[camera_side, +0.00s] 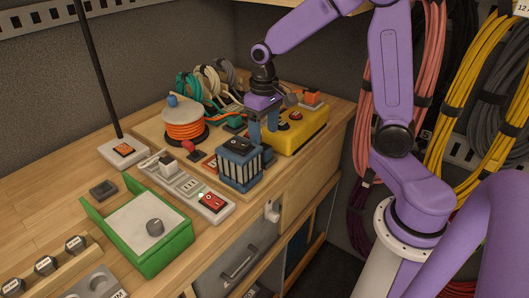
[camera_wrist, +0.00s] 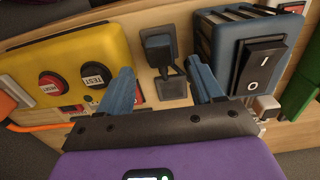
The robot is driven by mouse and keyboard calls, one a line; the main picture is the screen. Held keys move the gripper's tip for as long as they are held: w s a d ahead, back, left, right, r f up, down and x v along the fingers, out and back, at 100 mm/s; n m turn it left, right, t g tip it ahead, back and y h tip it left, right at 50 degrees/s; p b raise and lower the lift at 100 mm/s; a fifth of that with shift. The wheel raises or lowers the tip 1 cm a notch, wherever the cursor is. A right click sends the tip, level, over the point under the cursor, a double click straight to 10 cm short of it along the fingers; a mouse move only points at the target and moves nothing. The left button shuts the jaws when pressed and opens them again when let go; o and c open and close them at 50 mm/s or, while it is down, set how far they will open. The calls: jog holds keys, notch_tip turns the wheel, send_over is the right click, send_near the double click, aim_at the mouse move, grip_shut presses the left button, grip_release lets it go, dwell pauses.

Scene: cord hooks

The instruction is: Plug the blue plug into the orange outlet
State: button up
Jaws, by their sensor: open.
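My gripper (camera_side: 263,128) is open and points down between the yellow box and the blue box. In the wrist view its two blue fingers (camera_wrist: 160,72) are apart, with nothing clamped between them. A small dark blue-grey block (camera_wrist: 158,45), which looks like the blue plug, shows just beyond and between the fingertips, by a dark plate.
The yellow box (camera_wrist: 60,62) with red and black buttons is close on one side. The blue box (camera_wrist: 228,50) with a black rocker switch is close on the other. An orange cord reel (camera_side: 184,130), a power strip (camera_side: 190,186) and a green tray (camera_side: 183,243) stand left of my gripper.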

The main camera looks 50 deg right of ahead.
jog(key=shift+f, duration=3.3)
grip_shut()
jog(key=shift+r, duration=3)
jog(key=shift+r, duration=0.15)
